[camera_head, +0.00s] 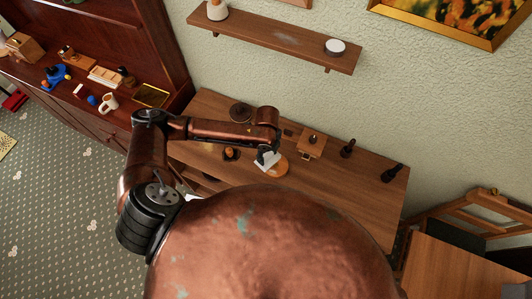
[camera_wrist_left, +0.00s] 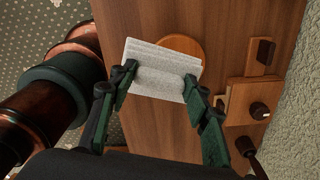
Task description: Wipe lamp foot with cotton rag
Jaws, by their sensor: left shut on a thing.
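The white cotton rag (camera_head: 267,160) is held in my left gripper (camera_head: 266,151) above the wooden table. It also shows in the left wrist view as a ribbed pale cloth (camera_wrist_left: 160,68), spanning between the two green-black fingers of the left gripper (camera_wrist_left: 158,86). A round orange-brown disc (camera_head: 272,166) lies on the table under the rag, partly covered by it; it also shows in the wrist view (camera_wrist_left: 184,46). I cannot tell whether rag and disc touch. A dark round base (camera_head: 240,112) stands farther back. I cannot tell which is the lamp foot. My right gripper is not in view.
On the table (camera_head: 340,205) are a small wooden box with a dark knob (camera_head: 311,142), a dark-and-orange round item (camera_head: 231,153) and dark upright pieces (camera_head: 348,149). A wall shelf (camera_head: 280,38) hangs above. A wooden cabinet (camera_head: 95,45) stands left. The table's right part is mostly clear.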

